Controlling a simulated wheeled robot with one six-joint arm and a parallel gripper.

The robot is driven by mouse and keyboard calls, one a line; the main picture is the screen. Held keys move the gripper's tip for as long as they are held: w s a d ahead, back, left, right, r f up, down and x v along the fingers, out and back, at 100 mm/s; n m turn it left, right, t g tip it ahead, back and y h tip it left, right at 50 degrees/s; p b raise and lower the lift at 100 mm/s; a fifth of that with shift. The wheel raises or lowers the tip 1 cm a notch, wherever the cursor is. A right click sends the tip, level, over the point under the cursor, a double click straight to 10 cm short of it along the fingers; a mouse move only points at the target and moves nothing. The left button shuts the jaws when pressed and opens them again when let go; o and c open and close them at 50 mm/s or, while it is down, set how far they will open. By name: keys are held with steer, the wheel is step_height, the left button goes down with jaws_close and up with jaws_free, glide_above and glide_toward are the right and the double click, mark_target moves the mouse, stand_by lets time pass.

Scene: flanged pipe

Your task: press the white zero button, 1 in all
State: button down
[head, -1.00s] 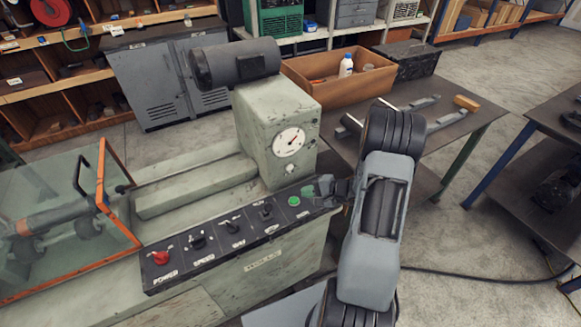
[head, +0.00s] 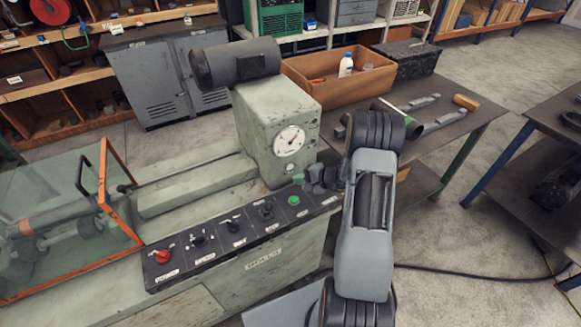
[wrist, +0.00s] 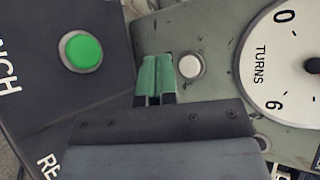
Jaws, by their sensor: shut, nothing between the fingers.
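The white zero button (wrist: 189,66) is a small round cap in a grey ring on the pale green housing, beside the TURNS dial (wrist: 290,62). In the head view the button (head: 290,168) shows small just below the dial (head: 289,141). My gripper (wrist: 157,72) is shut and empty, its green fingertips together. In the wrist view the tips lie just left of the button and do not cover it. I cannot tell how far they are from the housing. In the head view my gripper (head: 308,178) is at the housing's lower right corner.
A green button (wrist: 82,51) sits on the dark control panel, left of my fingertips in the wrist view. Several knobs and a red switch (head: 162,256) line the panel. A table with a brown box (head: 310,83) stands behind my arm.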

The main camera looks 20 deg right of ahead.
steer(key=shift+w+f+b, duration=0.2)
steer(key=shift+w+b, duration=0.2)
steer(key=shift+w, duration=0.1)
steer(key=shift+w+a+r+b, duration=0.1)
steer(key=shift+w+b, duration=0.1)
steer(key=shift+w, duration=0.25)
steer(key=shift+w+a+r+b, duration=0.1)
steer(key=shift+w+b, duration=0.05)
steer(key=shift+w, duration=0.25)
steer(key=shift+w+b, duration=0.85)
steer(key=shift+b, duration=0.1)
stand_by(1.8)
steer(key=shift+s, duration=0.15)
steer(key=shift+s+b, duration=0.35)
steer(key=shift+s, duration=0.35)
steer(key=shift+s+d+b, duration=0.15)
steer(key=shift+s+b, duration=0.2)
steer(key=shift+s, duration=0.9)
steer(key=shift+s+d+b, duration=0.15)
steer(key=shift+s+b, duration=0.15)
steer(key=shift+s, duration=0.95)
